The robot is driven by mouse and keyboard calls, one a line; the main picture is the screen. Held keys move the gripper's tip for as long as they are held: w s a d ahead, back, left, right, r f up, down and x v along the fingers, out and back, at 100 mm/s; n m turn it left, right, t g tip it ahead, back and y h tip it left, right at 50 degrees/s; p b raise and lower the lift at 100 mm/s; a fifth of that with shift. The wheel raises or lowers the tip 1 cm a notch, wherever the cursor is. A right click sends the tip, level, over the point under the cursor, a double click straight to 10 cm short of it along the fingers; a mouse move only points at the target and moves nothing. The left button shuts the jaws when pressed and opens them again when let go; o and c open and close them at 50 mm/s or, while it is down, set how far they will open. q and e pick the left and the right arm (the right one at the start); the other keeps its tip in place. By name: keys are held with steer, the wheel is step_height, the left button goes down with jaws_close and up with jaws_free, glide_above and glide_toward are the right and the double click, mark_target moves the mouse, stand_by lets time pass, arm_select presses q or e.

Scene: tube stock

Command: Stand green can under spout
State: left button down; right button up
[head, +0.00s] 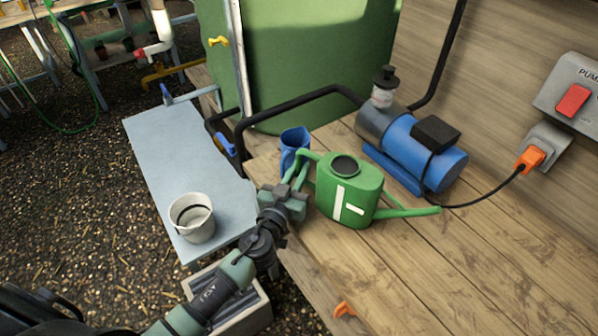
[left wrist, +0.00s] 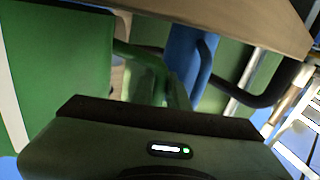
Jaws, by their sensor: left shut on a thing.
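The green can (head: 352,196), a watering can with white marks on its side, is upright at the wooden bench's left edge, its long spout pointing right. I cannot tell whether it touches the bench. My left gripper (head: 297,180) is shut on its handle, on the can's left side. The left wrist view shows the can's green wall (left wrist: 62,70) close by, and the gripper's fingers (left wrist: 160,88) at the handle. A tap with a blue lever (head: 166,94) has a grey pipe at the far end of the grey slab. A yellow tap (head: 218,41) is higher, by the tank. My right gripper is not in view.
A blue jug (head: 294,147) stands just behind the can. A blue pump (head: 415,152) with black hoses is behind right. A white bucket (head: 191,218) sits on the grey slab (head: 165,150), which is otherwise clear. An orange clip (head: 344,310) lies on the bench (head: 480,270).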

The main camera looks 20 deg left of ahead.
arm_select(q)
steer(key=shift+f+b, duration=0.2)
steer(key=shift+b, duration=0.1)
steer(key=c, duration=1.7)
jaws_free()
steer(key=shift+r, duration=0.1)
